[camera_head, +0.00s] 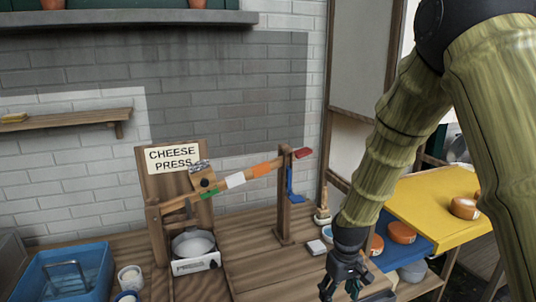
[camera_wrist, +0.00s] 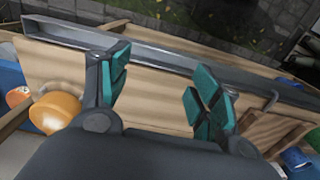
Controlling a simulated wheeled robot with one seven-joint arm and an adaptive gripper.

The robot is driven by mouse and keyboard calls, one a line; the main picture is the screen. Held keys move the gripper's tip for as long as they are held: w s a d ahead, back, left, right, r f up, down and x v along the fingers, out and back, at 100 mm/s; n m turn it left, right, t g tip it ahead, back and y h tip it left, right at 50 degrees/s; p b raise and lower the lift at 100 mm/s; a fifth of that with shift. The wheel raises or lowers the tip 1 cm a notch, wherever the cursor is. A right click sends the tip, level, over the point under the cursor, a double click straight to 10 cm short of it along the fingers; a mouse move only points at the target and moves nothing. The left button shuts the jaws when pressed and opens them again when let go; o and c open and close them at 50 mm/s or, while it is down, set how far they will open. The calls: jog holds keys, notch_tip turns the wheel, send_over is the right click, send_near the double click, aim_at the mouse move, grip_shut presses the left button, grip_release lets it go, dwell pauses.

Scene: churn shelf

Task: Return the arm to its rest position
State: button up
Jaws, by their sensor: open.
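My gripper (camera_head: 341,284) hangs at the end of my arm in the head view, pointing down near the right part of the wooden counter (camera_head: 262,246). In the wrist view my gripper (camera_wrist: 160,90) shows two teal-padded fingers spread apart with nothing between them. A light wooden surface (camera_wrist: 158,78) and a long grey metal edge (camera_wrist: 190,62) lie beyond the fingers. My arm comes down from the upper right of the head view and hides part of the shelf behind it.
A cheese press (camera_head: 160,200) with a long lever stands on the counter. A blue tub (camera_head: 62,275) and small white cups (camera_head: 130,277) are at the left. Orange cheese wheels (camera_head: 402,232) sit on blue and yellow boards (camera_head: 435,205) at the right, close to my arm.

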jog(key=s+f+m, duration=0.1)
jog(key=s+f, duration=0.6)
jog(key=f, duration=0.5)
jog(key=s+d+f+m, duration=0.1)
jog(key=s+f, duration=0.7)
jog(key=s, duration=0.6)
jog(key=s+d+f+m, duration=0.2)
jog(key=s+f, duration=0.7)
jog(key=s, duration=0.5)
jog(key=shift+d+f, duration=0.15)
jog(key=shift+f, duration=0.05)
